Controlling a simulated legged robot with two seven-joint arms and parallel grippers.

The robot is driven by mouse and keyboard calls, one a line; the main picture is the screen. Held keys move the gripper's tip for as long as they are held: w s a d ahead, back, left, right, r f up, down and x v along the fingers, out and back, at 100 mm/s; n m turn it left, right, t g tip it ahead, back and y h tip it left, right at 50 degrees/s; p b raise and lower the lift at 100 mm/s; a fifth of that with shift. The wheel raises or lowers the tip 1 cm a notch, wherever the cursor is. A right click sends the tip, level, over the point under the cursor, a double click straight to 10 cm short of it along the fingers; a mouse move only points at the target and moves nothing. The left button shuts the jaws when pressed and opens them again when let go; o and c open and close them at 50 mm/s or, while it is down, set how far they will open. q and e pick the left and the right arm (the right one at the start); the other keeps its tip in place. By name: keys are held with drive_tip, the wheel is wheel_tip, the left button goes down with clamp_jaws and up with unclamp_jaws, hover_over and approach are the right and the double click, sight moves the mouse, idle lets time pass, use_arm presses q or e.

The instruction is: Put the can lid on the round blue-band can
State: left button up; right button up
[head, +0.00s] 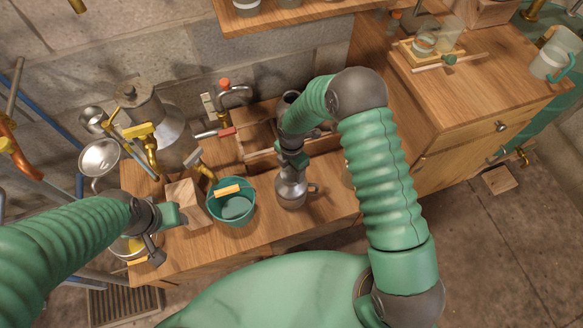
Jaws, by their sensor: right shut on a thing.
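My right gripper (291,159) points down over a small metal can (291,191) with a sloping shoulder and a side handle, on the wooden worktop. The gripper is shut at the can's top; the lid in it is mostly hidden by the gripper, and I cannot tell whether it touches the can. I cannot make out a blue band on this can. My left gripper (166,232) is at the worktop's front left, beside a wooden block (188,203); whether its jaws are open is unclear.
A teal bucket (232,202) stands between the wooden block and the metal can. A large metal still pot (158,125) with brass fittings stands at the back left. A wooden divided box (258,137) lies behind the can. A higher cabinet (465,85) is at the right.

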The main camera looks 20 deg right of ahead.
drive_tip(key=o, duration=1.6)
wheel_tip(320, 180, up, 7)
drive_tip(key=p, duration=0.6)
drive_tip(key=shift+r+p, duration=0.1)
drive_tip(key=shift+p, duration=0.25)
